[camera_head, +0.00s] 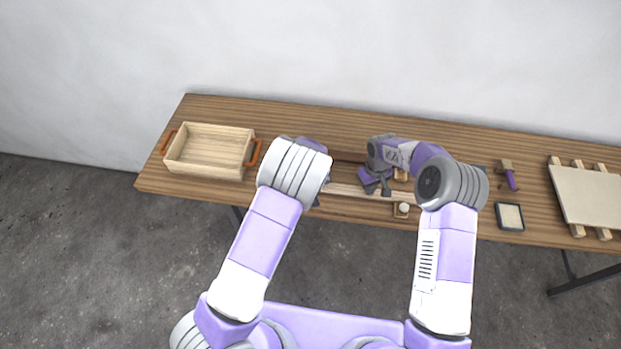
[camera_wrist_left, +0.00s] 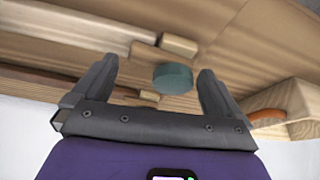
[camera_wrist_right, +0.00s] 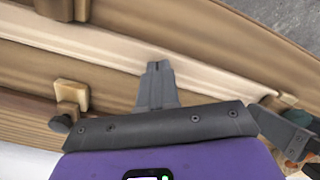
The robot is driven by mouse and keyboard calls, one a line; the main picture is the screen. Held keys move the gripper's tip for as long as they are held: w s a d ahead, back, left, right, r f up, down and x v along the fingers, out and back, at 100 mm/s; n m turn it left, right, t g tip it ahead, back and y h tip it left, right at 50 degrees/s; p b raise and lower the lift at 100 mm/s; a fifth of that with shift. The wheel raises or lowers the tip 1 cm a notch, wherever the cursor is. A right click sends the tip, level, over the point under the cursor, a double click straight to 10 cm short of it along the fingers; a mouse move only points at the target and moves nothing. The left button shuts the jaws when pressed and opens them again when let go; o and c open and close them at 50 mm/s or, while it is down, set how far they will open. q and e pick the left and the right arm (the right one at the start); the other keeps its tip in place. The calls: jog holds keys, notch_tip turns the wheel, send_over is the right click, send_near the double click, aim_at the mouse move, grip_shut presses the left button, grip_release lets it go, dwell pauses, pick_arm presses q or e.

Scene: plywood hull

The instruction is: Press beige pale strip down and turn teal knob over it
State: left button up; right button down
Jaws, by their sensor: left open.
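The pale beige strip (camera_head: 347,190) lies lengthwise along the bench; it also shows in the right wrist view (camera_wrist_right: 110,46) and the left wrist view (camera_wrist_left: 85,28). My right gripper (camera_head: 386,190) has its fingers together, tips down at the strip in the right wrist view (camera_wrist_right: 158,68); whether they touch it I cannot tell. The teal knob (camera_wrist_left: 173,78) is a short round disc beside the strip's end, by a small wooden block. My left gripper (camera_wrist_left: 155,80) is open, with the knob between its fingers and apparently clear of both. In the head view my left arm hides the knob.
A wooden tray (camera_head: 176,147) with orange handles stands at the left. A small block with a pale ball (camera_head: 403,208) sits at the front edge. To the right are a purple-handled tool (camera_head: 511,180), a dark-framed square (camera_head: 510,228) and a board on battens (camera_head: 588,195).

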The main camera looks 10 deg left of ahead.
jog(key=shift+f, duration=0.1)
pick_arm(q)
jog(key=shift+r, duration=3.45)
jog(key=shift+r, duration=0.1)
jog(key=shift+r+p, duration=1.6)
jog(key=shift+p, duration=0.1)
pick_arm(e)
jog(key=shift+r, duration=3.6)
pick_arm(q)
notch_tip(320, 180, up, 3)
jog(key=p, duration=0.2)
jog(key=shift+f+p, duration=0.2)
jog(key=shift+p, duration=0.1)
pick_arm(e)
notch_tip(320, 180, up, 5)
pick_arm(q)
jog(key=shift+f, duration=0.1)
pick_arm(e)
jog(key=shift+f, duration=0.1)
